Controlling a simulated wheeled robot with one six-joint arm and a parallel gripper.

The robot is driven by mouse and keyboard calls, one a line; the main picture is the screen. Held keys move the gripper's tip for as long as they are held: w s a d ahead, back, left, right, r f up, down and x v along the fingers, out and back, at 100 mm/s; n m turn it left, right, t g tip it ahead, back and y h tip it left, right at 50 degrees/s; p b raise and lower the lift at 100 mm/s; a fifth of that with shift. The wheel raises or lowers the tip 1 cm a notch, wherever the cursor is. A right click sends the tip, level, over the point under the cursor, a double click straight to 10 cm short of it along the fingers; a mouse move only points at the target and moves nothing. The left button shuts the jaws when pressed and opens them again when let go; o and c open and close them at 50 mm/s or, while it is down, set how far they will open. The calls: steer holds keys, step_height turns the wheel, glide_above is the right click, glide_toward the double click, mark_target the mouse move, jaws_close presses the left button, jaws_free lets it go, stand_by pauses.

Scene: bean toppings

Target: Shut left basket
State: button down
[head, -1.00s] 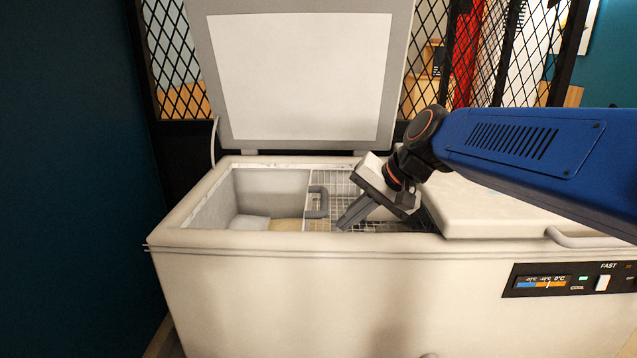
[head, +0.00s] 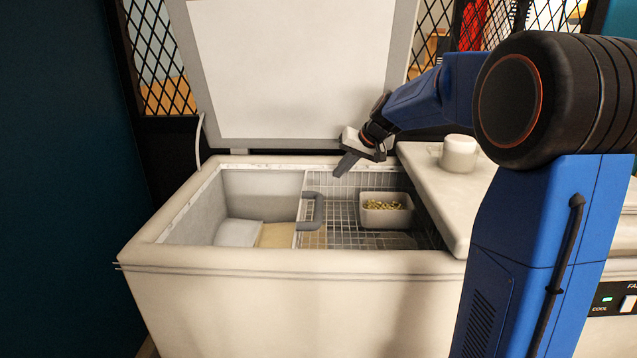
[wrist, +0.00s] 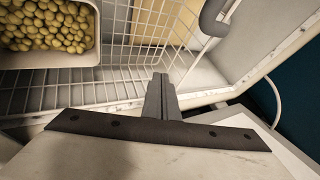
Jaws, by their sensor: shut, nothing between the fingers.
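A white wire basket (head: 345,213) with a grey handle (head: 314,210) on its left side sits inside the open chest freezer (head: 275,265), right of the freezer's bare left section. The basket and handle (wrist: 212,18) also show in the wrist view. A white tub of beans (head: 388,212) stands in the basket; it shows at upper left in the wrist view (wrist: 48,30). My gripper (head: 342,168) is shut and empty, above the freezer's back edge behind the basket, apart from the handle. In the wrist view my gripper (wrist: 160,90) points toward the basket's mesh.
The left lid (head: 290,70) stands open at the back. The right lid (head: 440,195) is shut, with a white cup (head: 459,154) on it. A white packet (head: 238,233) and a tan packet (head: 275,235) lie at the freezer's bottom left. A dark wall (head: 60,180) stands left.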

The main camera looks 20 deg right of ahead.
steer(key=w+a+f, duration=0.6)
steer(key=a+f, duration=0.1)
steer(key=shift+f, duration=0.4)
steer(key=shift+w+a, duration=0.1)
steer(key=w+a, duration=0.4)
steer(key=a, duration=1)
steer(key=w+a, duration=0.5)
steer(key=a, duration=1)
steer(key=shift+w, duration=0.2)
steer(key=shift+a+r, duration=0.1)
steer(key=shift+r, duration=0.05)
